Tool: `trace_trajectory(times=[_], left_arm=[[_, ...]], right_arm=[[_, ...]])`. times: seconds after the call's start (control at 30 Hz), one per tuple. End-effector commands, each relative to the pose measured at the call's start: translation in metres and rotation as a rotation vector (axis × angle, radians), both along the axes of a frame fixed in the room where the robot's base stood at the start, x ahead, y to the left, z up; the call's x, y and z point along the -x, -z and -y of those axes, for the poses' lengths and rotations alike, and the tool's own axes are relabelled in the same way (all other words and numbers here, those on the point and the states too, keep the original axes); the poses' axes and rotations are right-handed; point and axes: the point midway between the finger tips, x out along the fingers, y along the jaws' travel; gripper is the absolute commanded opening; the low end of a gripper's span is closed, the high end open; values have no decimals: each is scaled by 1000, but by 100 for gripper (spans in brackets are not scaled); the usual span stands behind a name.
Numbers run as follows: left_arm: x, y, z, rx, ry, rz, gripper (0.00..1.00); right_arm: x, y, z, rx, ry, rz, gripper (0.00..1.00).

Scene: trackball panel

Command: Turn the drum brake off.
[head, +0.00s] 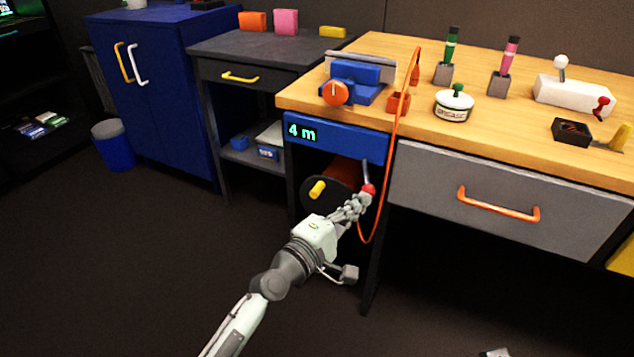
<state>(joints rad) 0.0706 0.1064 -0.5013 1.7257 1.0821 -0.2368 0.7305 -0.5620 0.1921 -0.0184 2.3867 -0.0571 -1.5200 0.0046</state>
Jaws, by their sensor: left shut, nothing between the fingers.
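A cable drum (340,175) with a yellow crank handle (318,189) sits under the left end of the workbench, below a blue panel whose display (302,131) reads "4 m". A lever with a red knob (369,189) hangs down at the right of the drum; it looks like the brake lever. My left gripper (362,201) is shut and empty, its fingertips at or just below the red knob. I cannot tell whether they touch. My arm hides the lower part of the drum.
An orange cable (391,150) runs from the bench top down past the lever's right side and loops beside my gripper. A grey drawer (480,185) is further right. The floor at left is clear.

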Motion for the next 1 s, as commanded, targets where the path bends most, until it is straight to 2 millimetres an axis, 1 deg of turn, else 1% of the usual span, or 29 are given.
trace_trajectory(times=[0.03, 0.07, 0.2, 0.27, 0.37, 0.6, 0.7, 0.83, 1.0], left_arm=[[3, 1, 6, 0, 12, -4, 0], [3, 1, 6, 0, 12, -4, 0], [10, 3, -1, 0, 12, -6, 0], [16, 3, -8, -2, 10, -5, 0], [30, 3, -22, -4, 8, -4, 0], [69, 4, -58, -5, 4, -1, 0], [80, 4, -68, -4, 4, 0, 0], [89, 3, -76, -1, 1, -1, 0], [92, 3, -80, 1, 0, 1, 0]], right_arm=[[2, 0, 0, -1, 2, -2, 40], [4, 1, 0, -2, 4, -4, 40], [4, 1, 1, -1, 4, -6, 40], [4, 1, 1, 0, 3, -6, 40], [4, 1, 1, 0, 3, -6, 40], [3, 1, 1, 1, 2, -6, 40], [3, 1, 1, 1, 2, -6, 40], [3, 1, 1, 1, 2, -5, 40], [3, 1, 1, 1, 2, -5, 40]])
